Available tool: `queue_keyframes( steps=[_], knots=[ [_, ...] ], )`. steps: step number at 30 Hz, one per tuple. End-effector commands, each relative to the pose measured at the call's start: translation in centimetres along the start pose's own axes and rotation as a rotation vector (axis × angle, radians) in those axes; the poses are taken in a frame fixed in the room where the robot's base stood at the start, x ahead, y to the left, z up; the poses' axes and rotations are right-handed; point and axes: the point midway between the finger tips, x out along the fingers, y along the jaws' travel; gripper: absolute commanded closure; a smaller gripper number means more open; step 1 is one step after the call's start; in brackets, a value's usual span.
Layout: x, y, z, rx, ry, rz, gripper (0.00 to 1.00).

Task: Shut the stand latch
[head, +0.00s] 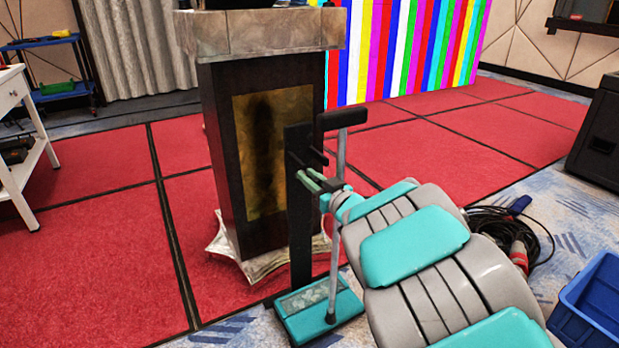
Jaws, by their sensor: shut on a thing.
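The stand has a black upright post (299,215) on a teal base (300,318), in front of the lectern. Short dark bars stick out from the post around the middle of its upper half; I take these to be the stand latch (318,157). A grey rod rises from the base to a black crosspiece (341,119) at the right of the post. My gripper (308,177), with pale green fingers, is at the post at latch height, shut on the latch. The exact contact is small and partly hidden, and I cannot tell the latch's angle.
A dark lectern (222,160) with a stone top stands just behind the stand. A blue crate (595,305) and coiled cables (535,245) lie at the right. A white table (20,160) is at the left. Red carpet (110,250) is clear between table and lectern.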

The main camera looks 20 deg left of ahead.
Motion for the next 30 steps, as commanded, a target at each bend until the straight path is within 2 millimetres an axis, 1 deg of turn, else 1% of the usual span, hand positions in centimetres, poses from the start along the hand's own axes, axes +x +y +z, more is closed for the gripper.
queue_keyframes(
  steps=[5, 13, 18, 26, 27, 30],
  knots=[
    [0.02, 0.19, -0.17, -0.001, -0.001, -0.008, 1.00],
    [0.04, 0.96, -0.51, -0.002, 0.001, -0.101, 1.00],
    [-0.04, 0.89, -0.21, 0.001, 0.006, -0.138, 1.00],
    [-0.06, 0.82, -0.08, 0.001, 0.007, -0.140, 1.00],
    [-0.06, 0.82, -0.07, 0.001, 0.007, -0.140, 0.76],
    [-0.07, 0.83, -0.05, 0.001, 0.006, -0.140, 0.65]
  ],
)
